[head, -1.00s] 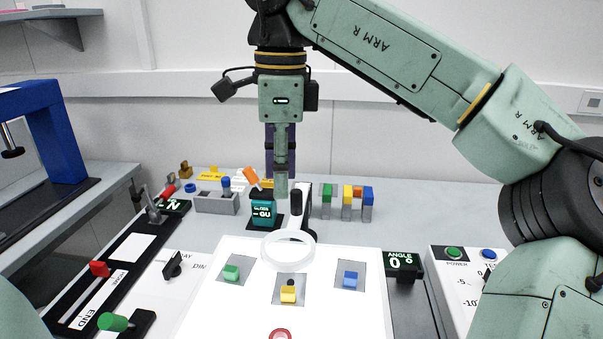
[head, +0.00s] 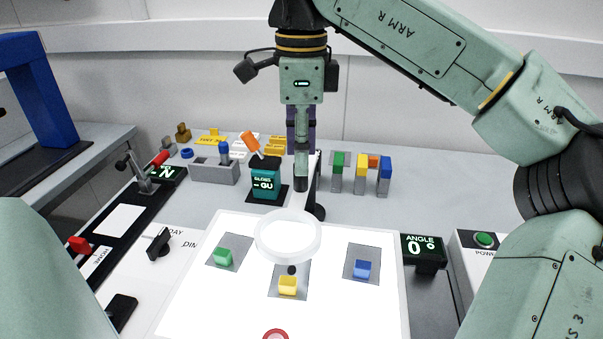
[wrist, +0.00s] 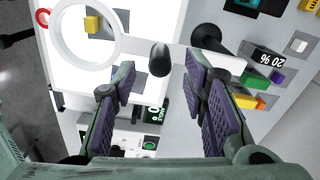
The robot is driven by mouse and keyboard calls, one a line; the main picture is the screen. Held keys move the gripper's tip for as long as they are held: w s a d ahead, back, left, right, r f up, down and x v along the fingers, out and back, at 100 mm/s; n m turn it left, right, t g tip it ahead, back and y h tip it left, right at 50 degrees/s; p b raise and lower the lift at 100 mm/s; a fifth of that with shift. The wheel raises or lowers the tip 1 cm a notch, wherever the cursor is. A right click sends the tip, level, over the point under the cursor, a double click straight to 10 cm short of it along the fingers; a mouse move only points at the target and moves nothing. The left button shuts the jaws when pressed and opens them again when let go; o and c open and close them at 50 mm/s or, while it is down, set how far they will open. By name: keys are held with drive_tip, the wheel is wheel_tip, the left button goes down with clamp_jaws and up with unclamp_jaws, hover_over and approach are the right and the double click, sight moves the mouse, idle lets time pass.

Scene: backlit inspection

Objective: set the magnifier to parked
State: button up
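The magnifier has a white ring lens (head: 288,236) over the far middle of the bright light panel (head: 200,300). Its white arm runs back to a dark pivot, and an upright black knob (head: 301,178) stands on the arm. My gripper (head: 302,146) points down, in line with the knob in the head view. In the wrist view my gripper (wrist: 160,84) is open and empty, its purple-padded fingers spread. The knob (wrist: 160,58) shows between the finger lines, ahead of the tips; contact is not seen. The ring (wrist: 88,32) is at upper left.
Green (head: 223,256), yellow (head: 288,285) and blue (head: 362,270) blocks sit on grey squares on the panel. An angle display (head: 424,249) stands right.

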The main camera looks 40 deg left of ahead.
sight(300, 184)
drive_tip(key=shift+f, duration=1.85)
drive_tip(key=shift+c, duration=0.5)
clamp_jaws()
